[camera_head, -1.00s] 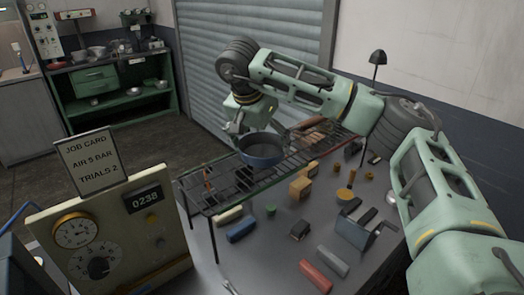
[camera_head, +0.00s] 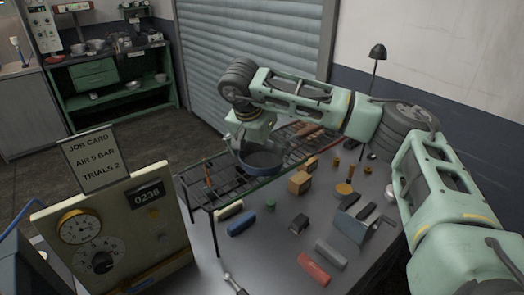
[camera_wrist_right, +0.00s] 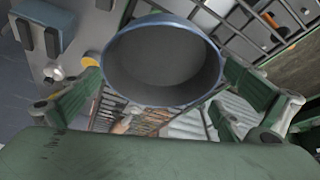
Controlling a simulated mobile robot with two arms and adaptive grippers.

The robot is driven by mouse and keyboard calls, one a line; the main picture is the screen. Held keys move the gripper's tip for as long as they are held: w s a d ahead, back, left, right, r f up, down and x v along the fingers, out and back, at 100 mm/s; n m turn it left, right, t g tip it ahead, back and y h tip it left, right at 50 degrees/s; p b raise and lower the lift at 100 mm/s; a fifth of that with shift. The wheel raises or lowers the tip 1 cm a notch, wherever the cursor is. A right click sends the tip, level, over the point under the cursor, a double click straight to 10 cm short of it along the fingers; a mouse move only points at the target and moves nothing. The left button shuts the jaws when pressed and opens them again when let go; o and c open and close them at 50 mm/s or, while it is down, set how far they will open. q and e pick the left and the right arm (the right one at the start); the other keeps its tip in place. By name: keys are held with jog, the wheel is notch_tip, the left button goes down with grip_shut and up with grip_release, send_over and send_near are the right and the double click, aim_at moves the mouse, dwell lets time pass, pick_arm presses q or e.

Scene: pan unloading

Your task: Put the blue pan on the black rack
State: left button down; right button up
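The blue pan (camera_head: 262,163) is upright at the black rack (camera_head: 196,178), over the middle of its front edge. It looks level with the wires and seems to rest there, but its underside is hidden. In the right wrist view the pan (camera_wrist_right: 165,65) appears empty, with its round rim facing me. My right gripper (camera_head: 243,141) is just behind and above the pan. In the wrist view its fingers (camera_wrist_right: 160,92) stand wide apart, one on each side of the pan, with gaps to its rim. My left gripper is not in view.
A control box (camera_head: 105,235) with gauges stands at front left. Brown items (camera_head: 308,131) lie toward the rack's far end.

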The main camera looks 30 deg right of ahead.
jog(key=shift+r, duration=0.35)
jog(key=shift+a+r, duration=0.15)
jog(key=shift+r, duration=0.1)
jog(key=b+v, duration=0.1)
jog(key=v, duration=1)
jog(key=shift+s+b, duration=0.15)
jog(key=shift+b, duration=0.25)
